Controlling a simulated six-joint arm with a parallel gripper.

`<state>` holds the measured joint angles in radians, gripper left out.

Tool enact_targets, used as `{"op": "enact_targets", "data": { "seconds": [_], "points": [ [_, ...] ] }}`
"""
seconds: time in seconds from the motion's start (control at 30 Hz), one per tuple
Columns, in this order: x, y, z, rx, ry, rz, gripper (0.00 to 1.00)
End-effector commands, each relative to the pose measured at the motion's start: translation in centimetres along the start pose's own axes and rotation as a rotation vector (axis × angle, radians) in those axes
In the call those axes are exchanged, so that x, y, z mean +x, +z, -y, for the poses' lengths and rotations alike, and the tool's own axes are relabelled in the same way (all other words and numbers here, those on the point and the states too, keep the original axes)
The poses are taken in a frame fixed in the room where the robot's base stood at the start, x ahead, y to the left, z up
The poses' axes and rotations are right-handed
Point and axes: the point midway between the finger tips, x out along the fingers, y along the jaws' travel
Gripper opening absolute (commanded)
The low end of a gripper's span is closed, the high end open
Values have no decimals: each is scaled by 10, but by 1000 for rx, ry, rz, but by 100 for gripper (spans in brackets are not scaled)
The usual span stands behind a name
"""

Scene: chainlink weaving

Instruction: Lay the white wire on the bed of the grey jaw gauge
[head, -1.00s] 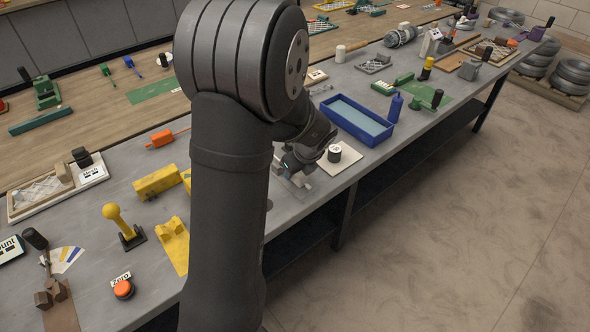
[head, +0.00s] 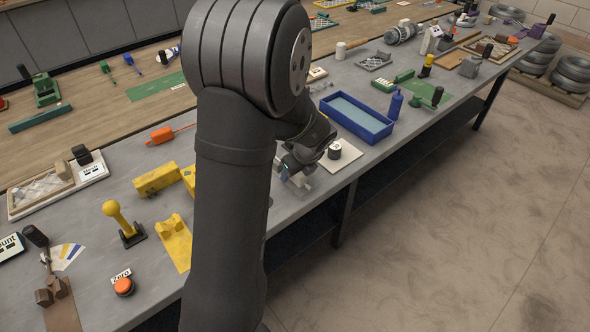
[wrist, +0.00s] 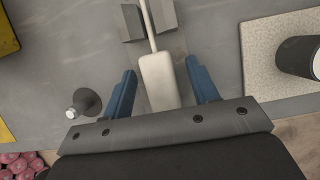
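In the wrist view the white wire shows as a thick pale grip (wrist: 160,80) with a thin stem running up the picture. The grey jaw gauge (wrist: 131,22) is at the top, with grey blocks on both sides of the stem and another pale piece. I cannot tell whether the stem touches the bed. My gripper (wrist: 160,68) has blue fingers either side of the grip, with a narrow gap on each side. In the head view my gripper (head: 297,172) is low over the bench near its front edge, and my arm hides part of that area.
A pale square plate with a dark cylinder (wrist: 298,57) lies close on the right. A small dark round base with a metal knob (wrist: 86,103) is at the left. A blue tray (head: 356,119) stands behind. Yellow blocks (head: 156,180) are to the left.

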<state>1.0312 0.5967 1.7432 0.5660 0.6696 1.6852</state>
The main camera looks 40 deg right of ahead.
Motion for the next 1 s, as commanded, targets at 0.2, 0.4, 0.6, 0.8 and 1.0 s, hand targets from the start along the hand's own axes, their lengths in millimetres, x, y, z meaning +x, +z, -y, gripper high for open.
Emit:
{"op": "enact_targets", "data": {
  "seconds": [0.2,0.4,0.6,0.8,1.0],
  "points": [
    [-1,0,0,0,0,0,54],
    [-19,0,1,2,-3,3,54],
    [-61,0,1,0,-6,3,54],
    [-110,1,2,0,-7,3,54],
    [-150,0,1,0,-5,1,54]
  ]
}}
